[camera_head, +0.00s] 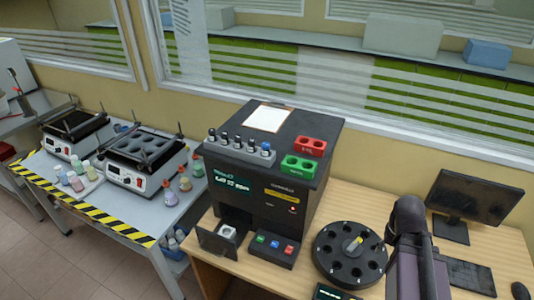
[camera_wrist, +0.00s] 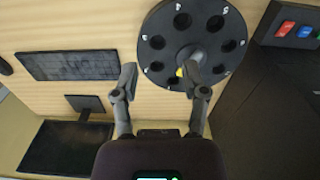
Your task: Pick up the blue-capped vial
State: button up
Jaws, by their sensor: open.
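A grey rack (camera_head: 240,154) on top of the black analyser holds a row of several upright small vials (camera_head: 237,142) with dark or bluish caps. No vial shows in the wrist view. My gripper (camera_wrist: 162,68) is open and empty, its fingers spread above the wooden table beside the carousel. In the head view my arm stands at the lower right, away from the rack, and the fingers cannot be made out.
The black analyser (camera_head: 230,188) carries a clipboard (camera_head: 267,117), a red block (camera_head: 310,146) and a green block (camera_head: 298,166). The round black carousel (camera_head: 350,255) has a yellow pointer. A monitor (camera_head: 474,209) and keyboard (camera_head: 470,277) stand right.

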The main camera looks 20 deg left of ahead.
jog(key=shift+d+r, duration=0.1)
jog(key=shift+d, duration=0.05)
jog(key=w+a+r+m+t+h+p, duration=0.1)
jog(key=w+a+r+t+h+p, duration=0.2)
jog(key=a, duration=0.4)
jog(key=w+a+r+m+p, duration=0.1)
jog(key=w+a+r+p, duration=0.2)
jog(key=a+r, duration=0.35)
jog(key=w+a+r+t+h+p, duration=0.2)
jog(key=w+a+r+p, duration=0.15)
jog(key=a, duration=0.55)
jog(key=s+a+r+t+p, duration=0.1)
jog(key=a+r+t, duration=0.1)
jog(key=a, duration=0.6)
jog(key=s+a+r+m+t+y+p, duration=0.1)
jog(key=a+r, duration=0.3)
jog(key=a, duration=0.4)
jog(key=s+a+r+t+p, duration=0.1)
jog(key=a+r+t, duration=0.2)
jog(key=a, duration=0.6)
jog(key=shift+s+r+t+y, duration=0.25)
jog(key=shift+t+y, duration=0.05)
jog(key=shift+t, duration=0.1)
